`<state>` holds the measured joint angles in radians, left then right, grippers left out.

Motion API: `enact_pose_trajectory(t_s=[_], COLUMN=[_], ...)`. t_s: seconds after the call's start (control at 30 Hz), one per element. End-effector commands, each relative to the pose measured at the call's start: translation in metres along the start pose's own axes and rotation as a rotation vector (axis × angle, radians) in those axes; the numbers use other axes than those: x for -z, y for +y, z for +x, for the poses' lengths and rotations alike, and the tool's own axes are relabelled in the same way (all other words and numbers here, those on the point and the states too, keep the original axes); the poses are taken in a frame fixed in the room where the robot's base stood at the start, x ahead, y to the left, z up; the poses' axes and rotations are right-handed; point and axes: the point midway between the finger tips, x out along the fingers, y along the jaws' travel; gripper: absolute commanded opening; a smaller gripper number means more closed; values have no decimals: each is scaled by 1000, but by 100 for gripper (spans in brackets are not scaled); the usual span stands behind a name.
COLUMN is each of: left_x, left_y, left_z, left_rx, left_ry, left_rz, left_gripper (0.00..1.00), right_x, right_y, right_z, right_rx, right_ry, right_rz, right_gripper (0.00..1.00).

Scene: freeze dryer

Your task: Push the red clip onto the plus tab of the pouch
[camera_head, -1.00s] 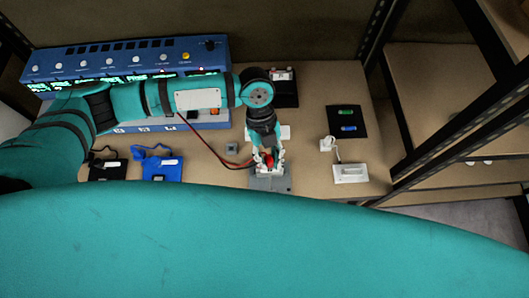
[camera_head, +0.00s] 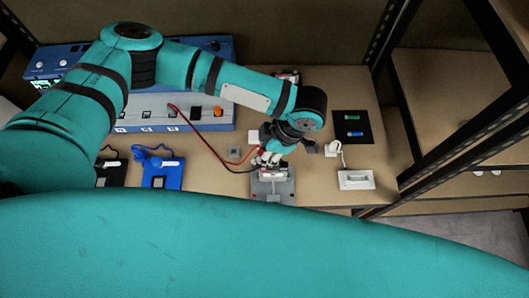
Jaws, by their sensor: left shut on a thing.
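My left gripper (camera_head: 268,158) reaches down from above to the back edge of a grey fixture (camera_head: 286,191) at the table's front. It is shut on the red clip, which is mostly hidden by the fingers and wrist; a red lead (camera_head: 196,131) runs from the blue machine toward it. A small pale and dark piece, perhaps the pouch (camera_head: 272,173), lies on the fixture just in front of the fingers. Its plus tab is too small and covered to make out, and I cannot tell whether the clip touches it. My right gripper is not in view.
The blue machine (camera_head: 212,47) stands at the back left. A black mat (camera_head: 352,126) with green and blue pieces and a white device (camera_head: 356,180) are at the right. A dark shelf post borders the right side.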

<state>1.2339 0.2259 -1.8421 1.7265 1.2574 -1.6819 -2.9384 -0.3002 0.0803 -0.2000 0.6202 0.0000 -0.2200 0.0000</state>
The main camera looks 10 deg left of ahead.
Motion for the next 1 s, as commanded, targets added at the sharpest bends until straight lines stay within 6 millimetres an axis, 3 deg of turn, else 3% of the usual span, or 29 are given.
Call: enact_pose_trajectory(t_s=[0.87,1.0], left_x=[-27,-22], left_y=[-1,0], left_z=[64,52], left_rx=[2,3], left_ry=[2,0], left_rz=[-2,-3], left_gripper=[0,0], right_x=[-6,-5], right_y=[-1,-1], right_z=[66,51], right_rx=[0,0], right_ry=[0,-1], right_rz=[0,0], right_gripper=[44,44])
